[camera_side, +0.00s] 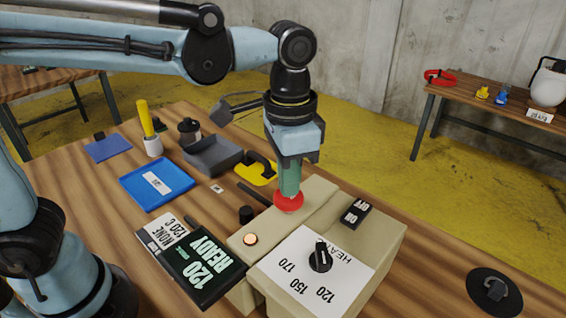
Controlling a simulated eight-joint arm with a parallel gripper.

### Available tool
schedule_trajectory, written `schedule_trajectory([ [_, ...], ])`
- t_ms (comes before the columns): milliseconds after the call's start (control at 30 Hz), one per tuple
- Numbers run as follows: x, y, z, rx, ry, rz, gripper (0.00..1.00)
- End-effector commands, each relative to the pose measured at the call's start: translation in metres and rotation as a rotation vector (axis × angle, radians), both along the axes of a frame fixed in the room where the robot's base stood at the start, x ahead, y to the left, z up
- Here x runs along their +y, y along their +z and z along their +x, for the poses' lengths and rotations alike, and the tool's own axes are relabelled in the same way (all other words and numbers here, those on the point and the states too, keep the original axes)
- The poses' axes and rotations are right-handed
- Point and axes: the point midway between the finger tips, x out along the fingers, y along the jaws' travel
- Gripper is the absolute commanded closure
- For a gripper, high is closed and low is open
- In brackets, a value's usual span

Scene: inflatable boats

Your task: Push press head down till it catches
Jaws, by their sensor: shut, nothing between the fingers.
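A beige heating press (375,265) stands at the front of the wooden table. A red round part (288,204), which looks like its press head or knob, sits at the top left of the beige body. My gripper (289,190) points down over it with its green fingers shut. The fingertips meet the red part in the picture; whether they press on it or only touch it cannot be told. The dark display (203,266) beside the press reads 120 and READY. A small lamp (250,239) glows pale orange. Whether the head is caught cannot be seen.
A black dial (320,256) and a black switch (355,212) stick up from the press. A blue tray (157,184), a grey tray (213,155) and a yellow-handled tool (262,171) lie behind to the left. A black round piece (494,292) lies at right.

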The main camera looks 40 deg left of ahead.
Motion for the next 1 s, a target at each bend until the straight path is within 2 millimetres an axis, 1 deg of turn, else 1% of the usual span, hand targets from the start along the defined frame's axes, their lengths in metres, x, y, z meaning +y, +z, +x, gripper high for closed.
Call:
schedule_trajectory([
  [433, 0.0, -0.001, 0.0, 0.0, 0.0, 0.0, 1.0],
  [1000, 0.0, -0.014, 0.0, 0.0, 0.0, 0.0, 1.0],
])
